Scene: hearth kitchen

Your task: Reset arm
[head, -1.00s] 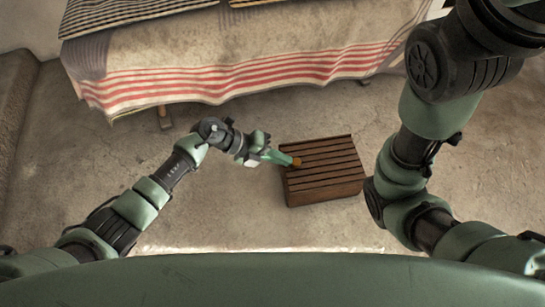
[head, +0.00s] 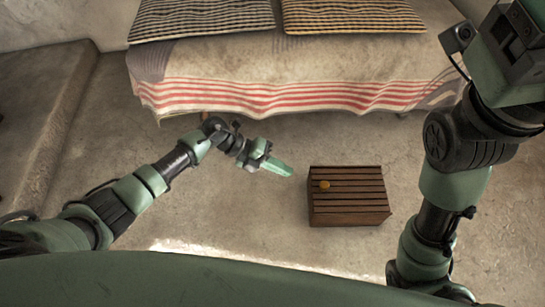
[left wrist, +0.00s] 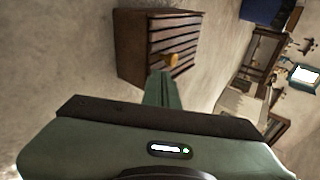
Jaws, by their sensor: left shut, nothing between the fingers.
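My left gripper (head: 290,172) is shut and empty. It hangs over the floor to the left of a brown slatted wooden crate (head: 349,207), apart from it in the head view. In the left wrist view the closed green fingers (left wrist: 162,90) point toward the crate (left wrist: 150,45). A small orange-yellow object (head: 325,185) rests on top of the crate near its left side; it also shows in the left wrist view (left wrist: 171,59). My right arm stands raised at the right of the head view, and its fingers are out of the picture.
A bed or bench with a red-striped cloth (head: 290,95) and two checked cushions (head: 205,18) stands at the back. A stone ledge (head: 40,95) is at the left. Bare floor (head: 240,215) surrounds the crate. The left wrist view shows furniture and a blue thing (left wrist: 262,10) farther off.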

